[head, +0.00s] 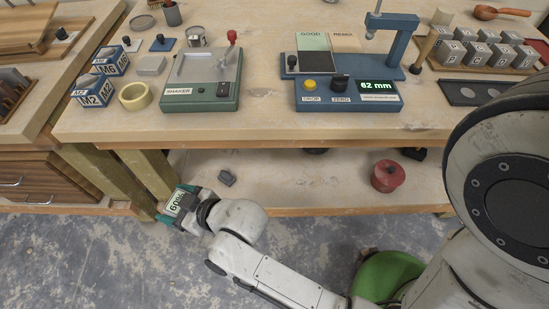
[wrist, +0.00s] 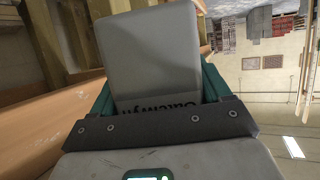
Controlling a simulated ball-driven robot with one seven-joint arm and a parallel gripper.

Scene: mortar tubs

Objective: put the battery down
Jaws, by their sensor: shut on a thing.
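My gripper (head: 173,203) is at the lower left in the head view, in front of the bench's lower shelf and near its left leg. Its teal fingers are shut on the battery (wrist: 150,55), a grey block with dark lettering partly hidden by the gripper in the wrist view. The gripper also shows in the wrist view (wrist: 158,92), with one finger on each side of the battery. I cannot tell whether the battery touches the shelf.
The lower shelf (head: 290,185) is mostly bare, with a small grey object (head: 227,178) and a red round container (head: 387,176). The worktop above holds a green shaker (head: 200,80), a blue gauge (head: 345,95) and several grey cubes. A green bin (head: 385,275) stands on the floor.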

